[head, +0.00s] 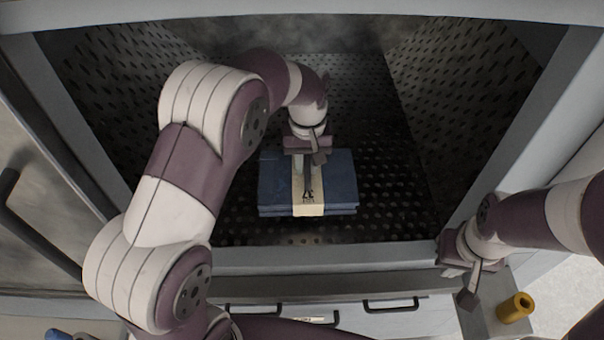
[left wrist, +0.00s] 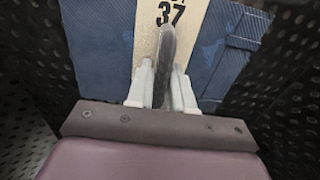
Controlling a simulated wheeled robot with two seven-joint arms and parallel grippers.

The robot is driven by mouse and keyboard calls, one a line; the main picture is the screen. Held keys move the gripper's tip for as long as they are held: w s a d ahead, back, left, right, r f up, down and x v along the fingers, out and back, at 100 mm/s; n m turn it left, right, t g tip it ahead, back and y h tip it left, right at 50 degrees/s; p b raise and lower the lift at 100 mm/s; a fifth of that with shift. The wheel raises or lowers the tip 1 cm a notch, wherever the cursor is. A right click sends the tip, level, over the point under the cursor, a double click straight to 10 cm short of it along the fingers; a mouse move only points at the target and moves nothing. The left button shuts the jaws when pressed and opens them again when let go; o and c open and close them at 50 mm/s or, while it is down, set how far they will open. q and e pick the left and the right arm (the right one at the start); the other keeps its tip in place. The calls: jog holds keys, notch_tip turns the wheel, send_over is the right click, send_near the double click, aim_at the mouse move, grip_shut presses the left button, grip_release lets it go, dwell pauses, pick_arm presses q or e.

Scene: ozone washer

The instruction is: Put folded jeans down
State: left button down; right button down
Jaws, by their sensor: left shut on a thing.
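The folded jeans (head: 338,187) are a flat dark blue stack with a cream paper band (head: 308,203) around the middle. They are inside the washer chamber, over its dark perforated floor, and look level. I cannot tell if they touch the floor. My left gripper (head: 307,172) reaches in from above and is shut on the jeans at the band. In the left wrist view the gripper (left wrist: 163,85) covers part of the band, marked 37, with blue denim (left wrist: 232,45) on both sides. My right gripper (head: 465,277) is outside the chamber at the lower right; its jaws are unclear.
The chamber has perforated side walls (head: 465,90) and a grey front sill (head: 330,257). Free floor lies around the jeans. Drawer handles (head: 392,304) show below the sill. A yellow cylinder (head: 515,307) stands on a ledge at the lower right, near my right gripper.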

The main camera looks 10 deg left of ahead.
pick_arm(q)
jog(key=shift+w+a+f, duration=0.15)
jog(key=shift+w+a, duration=0.1)
jog(key=shift+a, duration=0.25)
jog(key=shift+a+f, duration=0.15)
jog(key=shift+f, duration=0.15)
notch_tip(320, 180, down, 4)
jog(key=shift+r+p, duration=0.25)
jog(key=shift+p, duration=0.55)
jog(key=shift+f, duration=0.15)
jog(key=c, duration=1.4)
grip_release()
jog(key=shift+s+f, duration=0.1)
jog(key=shift+f, duration=0.05)
jog(key=o, duration=0.4)
pick_arm(e)
notch_tip(320, 180, up, 2)
jog(key=shift+s+d+r, duration=0.1)
jog(key=shift+s, duration=0.05)
